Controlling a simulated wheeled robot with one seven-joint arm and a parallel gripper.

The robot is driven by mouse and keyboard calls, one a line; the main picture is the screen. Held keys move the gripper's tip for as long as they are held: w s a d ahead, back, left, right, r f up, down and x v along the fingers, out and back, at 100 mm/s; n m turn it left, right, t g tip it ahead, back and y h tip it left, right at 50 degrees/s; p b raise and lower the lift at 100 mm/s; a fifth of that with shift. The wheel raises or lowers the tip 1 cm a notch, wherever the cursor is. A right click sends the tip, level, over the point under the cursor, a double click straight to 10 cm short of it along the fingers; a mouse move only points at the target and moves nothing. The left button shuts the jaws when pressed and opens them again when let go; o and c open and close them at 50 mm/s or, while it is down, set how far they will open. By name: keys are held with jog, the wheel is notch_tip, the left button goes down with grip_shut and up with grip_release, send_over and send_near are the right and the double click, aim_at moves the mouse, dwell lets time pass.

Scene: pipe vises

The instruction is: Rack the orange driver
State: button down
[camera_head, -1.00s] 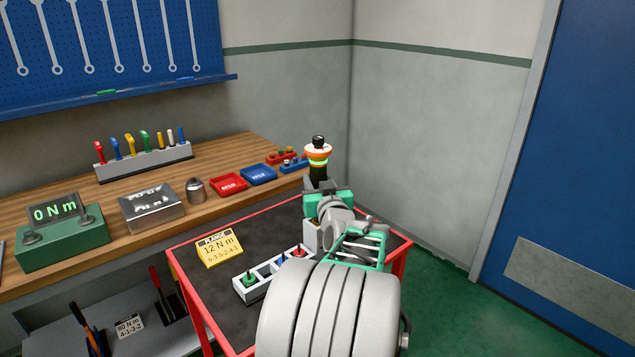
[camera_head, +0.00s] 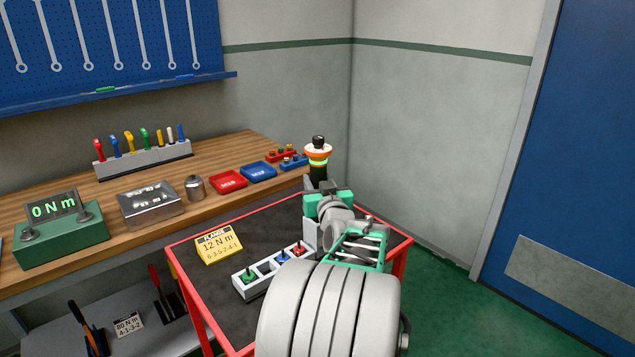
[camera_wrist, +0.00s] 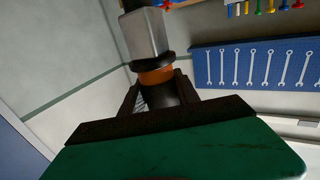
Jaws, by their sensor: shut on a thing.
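The orange driver (camera_head: 318,153) stands upright at the far end of the red-edged cart, with a black top, an orange and white collar and a glowing green ring. My gripper (camera_head: 328,190) is around its dark lower part. In the wrist view, my gripper (camera_wrist: 160,95) is shut on the driver's black body, just beside its orange band (camera_wrist: 157,76). A grey block-shaped part (camera_wrist: 145,35) lies beyond the band.
The cart (camera_head: 213,308) carries a yellow 12 N m card (camera_head: 218,246) and a pale socket block (camera_head: 246,288) with green, blue and red pieces. The wooden bench (camera_head: 100,230) at left holds a tool rack, trays and a green meter reading 0 N m. Green floor is open at right.

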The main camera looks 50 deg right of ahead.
jog(key=shift+f+b, duration=3.45)
jog(key=shift+b, duration=0.45)
dwell(3.2)
jog(key=c, duration=1.2)
grip_release()
jog(key=o, duration=0.4)
jog(key=shift+r, duration=0.15)
